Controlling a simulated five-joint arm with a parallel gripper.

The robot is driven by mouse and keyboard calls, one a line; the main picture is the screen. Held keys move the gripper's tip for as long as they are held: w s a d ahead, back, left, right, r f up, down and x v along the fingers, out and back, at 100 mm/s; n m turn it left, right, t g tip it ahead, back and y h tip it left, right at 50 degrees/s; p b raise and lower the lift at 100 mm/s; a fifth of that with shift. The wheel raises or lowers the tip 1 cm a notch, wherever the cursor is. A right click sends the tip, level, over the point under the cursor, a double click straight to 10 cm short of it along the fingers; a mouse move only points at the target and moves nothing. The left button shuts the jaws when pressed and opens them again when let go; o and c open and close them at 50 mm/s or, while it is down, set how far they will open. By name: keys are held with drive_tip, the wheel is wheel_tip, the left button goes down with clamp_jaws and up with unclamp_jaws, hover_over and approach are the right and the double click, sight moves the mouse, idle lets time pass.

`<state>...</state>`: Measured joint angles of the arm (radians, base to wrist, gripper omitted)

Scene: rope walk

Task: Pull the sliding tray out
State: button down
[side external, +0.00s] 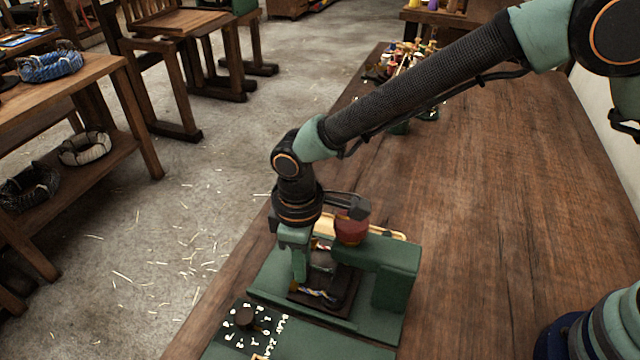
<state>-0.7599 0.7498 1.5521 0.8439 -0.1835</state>
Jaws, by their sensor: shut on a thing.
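The sliding tray (343,288) is a dark, flat piece low in a green machine (398,262) at the table's near left edge. A short piece of multicoloured rope (318,294) lies on it. My gripper (307,270) points down at the tray's left side, with a pale green finger in front. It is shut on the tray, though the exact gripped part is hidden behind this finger. A dark red round part (350,228) sits on the machine just right of my gripper.
A green panel with a dark knob and white markings (262,330) lies in front of the machine. Several coloured spools (408,62) stand at the table's far end. The wooden table (490,190) is clear on the right. The floor lies beyond its left edge.

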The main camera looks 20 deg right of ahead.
drive_tip(key=shift+w+a, duration=3)
drive_tip(key=shift+w, duration=0.15)
drive_tip(key=c, duration=0.7)
unclamp_jaws()
drive_tip(key=shift+r, duration=0.1)
wheel_tip(320, 180, up, 12)
drive_tip(key=shift+r, duration=3.95)
